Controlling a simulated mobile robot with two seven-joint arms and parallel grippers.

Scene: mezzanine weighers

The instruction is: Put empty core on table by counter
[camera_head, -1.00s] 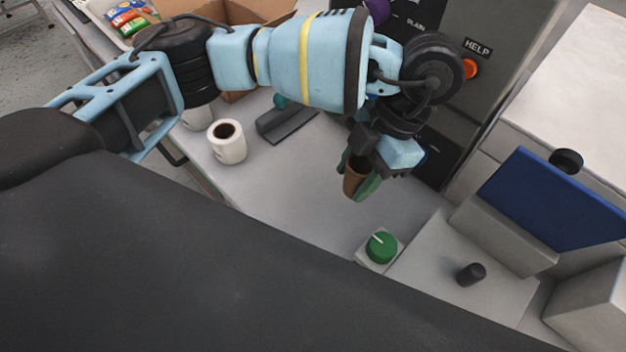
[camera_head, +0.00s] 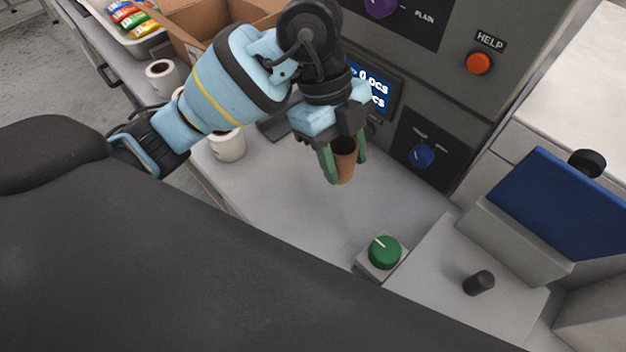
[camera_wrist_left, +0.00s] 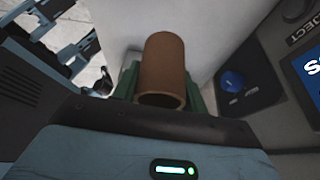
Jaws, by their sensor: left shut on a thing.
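The empty core is a brown hollow tube (camera_head: 345,163). My left gripper (camera_head: 342,165) is shut on it, with a green finger on each side, and holds it above the pale table (camera_head: 300,205). In the left wrist view the core (camera_wrist_left: 163,68) sits between the green fingers (camera_wrist_left: 163,85), its hollow end toward the camera. I see a grey counter panel (camera_head: 440,95) with dials and a lit screen behind the gripper. My right gripper is not in view.
White rolls (camera_head: 228,146) with dark centres stand at the left. A cardboard box (camera_head: 185,35) and a tray of colourful packets (camera_head: 140,30) are at the back left. A green knob (camera_head: 384,252) sits at the front, and a blue panel (camera_head: 560,205) at the right. The middle of the table is clear.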

